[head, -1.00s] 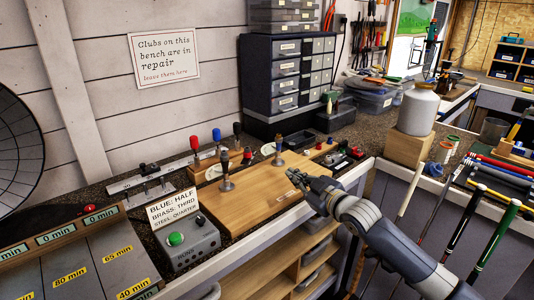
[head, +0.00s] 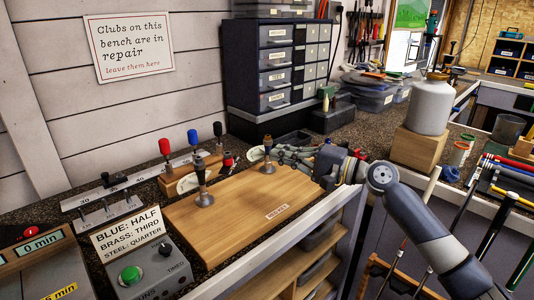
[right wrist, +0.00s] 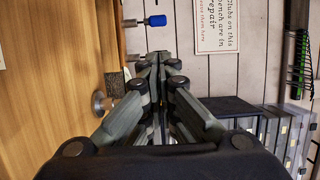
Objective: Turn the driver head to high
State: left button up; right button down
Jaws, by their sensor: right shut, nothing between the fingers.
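I cannot clearly pick out a driver head or a "high" mark. A wooden board (head: 238,211) on the bench carries a dark-topped metal post (head: 203,187) and a brass-topped post (head: 267,153). Behind it stand upright drivers with red (head: 165,147), blue (head: 192,137) and black (head: 217,129) handles. My right gripper (head: 284,152) is shut and empty, beside the brass-topped post at the board's back right; contact cannot be told. My left gripper is not in view.
A drawer cabinet (head: 280,65) stands behind. A white jar (head: 428,105) on a wooden block (head: 415,148) is at the right. The board's front is clear.

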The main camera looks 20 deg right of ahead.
jog(key=w+a+p, duration=0.3)
jog(key=a+p, duration=0.1)
jog(key=a, duration=0.4)
jog(key=shift+w, duration=0.35)
jog(key=shift+s+a+p, duration=0.15)
jog(key=shift+s+p, duration=0.35)
jog(key=shift+s, duration=0.25)
jog(key=shift+w, duration=0.15)
